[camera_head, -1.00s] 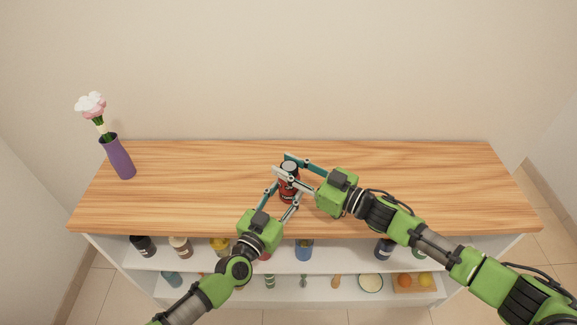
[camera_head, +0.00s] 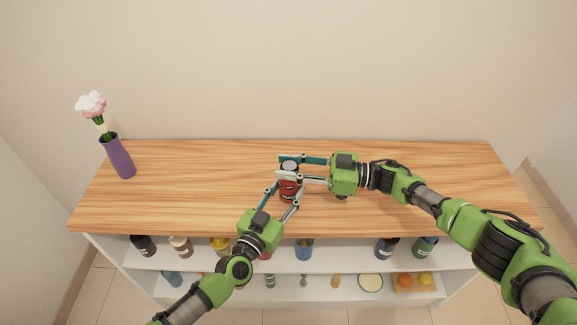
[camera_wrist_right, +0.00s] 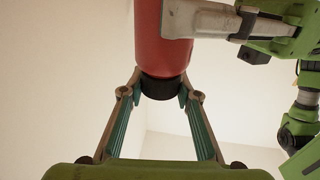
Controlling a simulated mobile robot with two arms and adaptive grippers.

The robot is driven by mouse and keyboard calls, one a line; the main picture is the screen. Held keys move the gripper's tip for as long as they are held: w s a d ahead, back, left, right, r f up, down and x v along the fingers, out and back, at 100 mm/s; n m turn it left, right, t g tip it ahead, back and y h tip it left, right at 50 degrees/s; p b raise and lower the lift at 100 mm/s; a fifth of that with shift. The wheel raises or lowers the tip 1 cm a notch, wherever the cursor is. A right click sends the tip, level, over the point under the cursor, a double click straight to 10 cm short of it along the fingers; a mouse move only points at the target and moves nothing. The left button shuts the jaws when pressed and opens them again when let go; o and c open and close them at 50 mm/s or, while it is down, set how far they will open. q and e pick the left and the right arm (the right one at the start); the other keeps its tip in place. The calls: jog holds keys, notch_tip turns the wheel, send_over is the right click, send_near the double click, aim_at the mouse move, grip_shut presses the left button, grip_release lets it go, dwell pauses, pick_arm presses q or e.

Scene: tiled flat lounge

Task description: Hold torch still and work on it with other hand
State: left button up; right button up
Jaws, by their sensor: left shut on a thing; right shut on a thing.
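My right gripper (camera_head: 284,167) comes from the right and is shut on the upper end. In the right wrist view, the black end of the torch (camera_wrist_right: 162,87) sits between my right fingers, and a left gripper finger crosses the red body. Fingers hide parts of the torch in the head view.
A purple vase (camera_head: 117,157) with pink and white flowers stands at the far left of the wooden counter (camera_head: 430,175). Shelves below its front edge hold bottles, a bowl (camera_head: 370,282) and a fruit box. The counter is clear on both sides of the torch.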

pick_arm(q)
jog(key=shift+s+d, duration=0.1)
jog(key=shift+d, duration=0.05)
pick_arm(e)
jog(key=o, duration=1.1)
jog(key=shift+o, duration=0.2)
jog(key=shift+d, duration=0.15)
jog(key=s+d, duration=0.1)
jog(key=d, duration=1)
jog(key=shift+s+d, duration=0.35)
pick_arm(q)
jog(key=o, duration=1.3)
